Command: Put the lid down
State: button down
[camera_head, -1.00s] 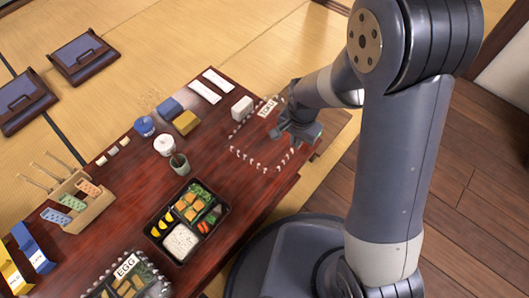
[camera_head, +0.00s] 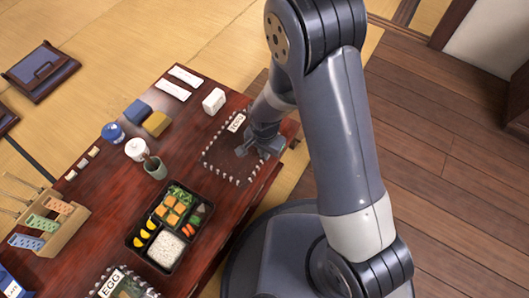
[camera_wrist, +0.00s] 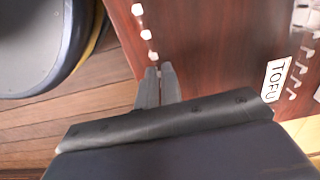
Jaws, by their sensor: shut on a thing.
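The lid (camera_head: 226,156) is a clear, nearly invisible sheet with a row of white marks around its edge and a white TOFU label (camera_head: 237,122). It is over the right end of the dark red table. My gripper (camera_head: 262,146) is shut on its right edge. In the wrist view, my gripper's fingertips (camera_wrist: 160,70) meet the lid's edge between white marks, and the TOFU label (camera_wrist: 275,77) is at the right. The lid looks roughly level and close to the tabletop; I cannot tell whether it touches it.
An open bento box (camera_head: 149,240) with food stands front left of the lid. A second box with an EGG label (camera_head: 111,283) is at the bottom. A white block (camera_head: 214,101) stands just behind the lid. A grey-green cup (camera_head: 155,168) and white pot (camera_head: 137,150) stand left.

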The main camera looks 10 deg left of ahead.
jog(key=shift+r, duration=0.1)
jog(key=c, duration=1.6)
grip_release()
notch_tip(320, 180, up, 12)
jog(key=p, duration=0.5)
jog(key=shift+f+b, duration=1.75)
jog(key=shift+f, duration=2.6)
